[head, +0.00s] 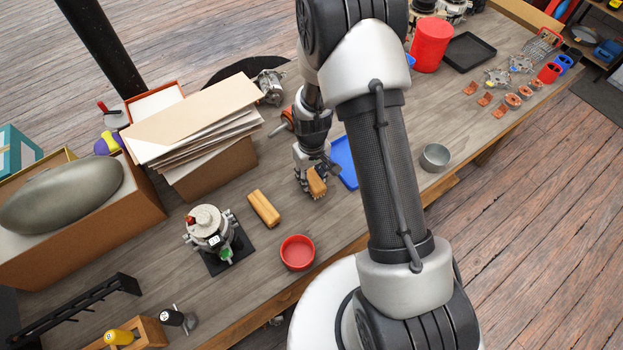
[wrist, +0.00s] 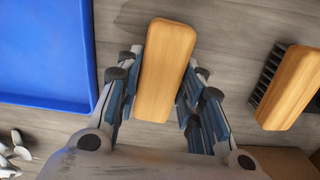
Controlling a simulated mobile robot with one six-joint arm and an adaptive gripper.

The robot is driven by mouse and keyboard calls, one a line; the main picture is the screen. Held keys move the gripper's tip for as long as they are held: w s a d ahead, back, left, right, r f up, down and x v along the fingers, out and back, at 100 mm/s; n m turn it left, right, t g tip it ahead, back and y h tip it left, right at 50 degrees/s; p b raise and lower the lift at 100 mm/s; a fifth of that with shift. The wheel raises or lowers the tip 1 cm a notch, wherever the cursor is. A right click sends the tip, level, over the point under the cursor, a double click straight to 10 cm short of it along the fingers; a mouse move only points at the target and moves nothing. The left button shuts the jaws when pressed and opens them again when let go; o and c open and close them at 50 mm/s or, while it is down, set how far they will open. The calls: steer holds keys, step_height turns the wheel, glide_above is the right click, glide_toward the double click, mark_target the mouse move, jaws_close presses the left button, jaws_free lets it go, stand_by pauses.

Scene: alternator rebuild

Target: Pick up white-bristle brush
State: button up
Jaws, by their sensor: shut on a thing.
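A brush with a plain wooden back (wrist: 167,60) sits between the fingers of my gripper (wrist: 160,82) in the wrist view. My gripper is shut on its two long sides. Its bristles face away from the wrist camera and are hidden, so I cannot see their colour. In the head view the same brush (head: 317,183) shows at the tip of my gripper (head: 311,172), over the bench; I cannot tell whether it touches the surface. A second wooden brush (wrist: 291,88) with dark bristles lies apart to the right in the wrist view; it also shows in the head view (head: 264,208).
A blue tray (wrist: 45,50) lies close beside my gripper. A red round dish (head: 298,253), an alternator (head: 209,228) on a black mat, and a box with cardboard sheets (head: 195,125) stand nearby. A grey metal cup (head: 435,157) stands near the bench's front edge.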

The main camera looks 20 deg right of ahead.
mark_target(311, 176)
steer(key=c, duration=0.4)
steer(key=shift+r, duration=0.1)
step_height(311, 176, up, 20)
steer(key=p, duration=0.5)
steer(key=o, duration=0.5)
steer(key=c, duration=0.3)
